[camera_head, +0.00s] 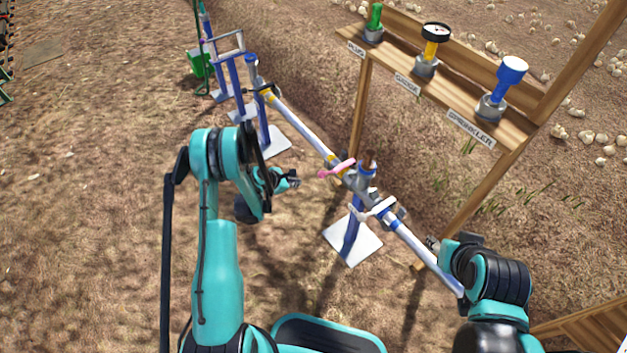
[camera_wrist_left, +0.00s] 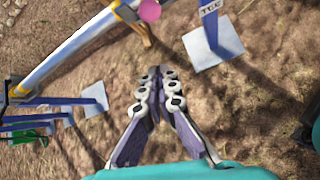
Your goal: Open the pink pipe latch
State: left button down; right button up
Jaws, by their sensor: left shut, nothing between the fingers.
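The pink latch (camera_head: 338,169) is a small pink lever at the pipe joint, near a yellow band on the silver pipe (camera_head: 305,135). It sticks out to the left of the joint. In the left wrist view its round pink end (camera_wrist_left: 149,11) shows at the top edge. My left gripper (camera_head: 294,180) is shut and empty, to the left of the latch and apart from it. Its closed fingertips show in the left wrist view (camera_wrist_left: 160,72), with bare ground beyond. My right gripper (camera_head: 432,243) is beside the lower pipe; its fingers are too small to read.
A white latch (camera_head: 378,207) is on the same joint, above a blue stand (camera_head: 352,232) with a white base plate. A wooden shelf (camera_head: 430,90) behind holds a green plug, a gauge and a blue sprinkler. Open soil lies at left.

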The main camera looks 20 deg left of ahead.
pick_arm(q)
jog(key=x, duration=1)
jog(key=shift+w+d+r+b, duration=0.15)
jog(key=shift+d+r+b, duration=0.2)
jog(key=shift+d+r, duration=0.35)
jog(key=shift+w+d+r+b, duration=0.2)
jog(key=shift+d+r+b, duration=0.15)
jog(key=shift+r, duration=0.6)
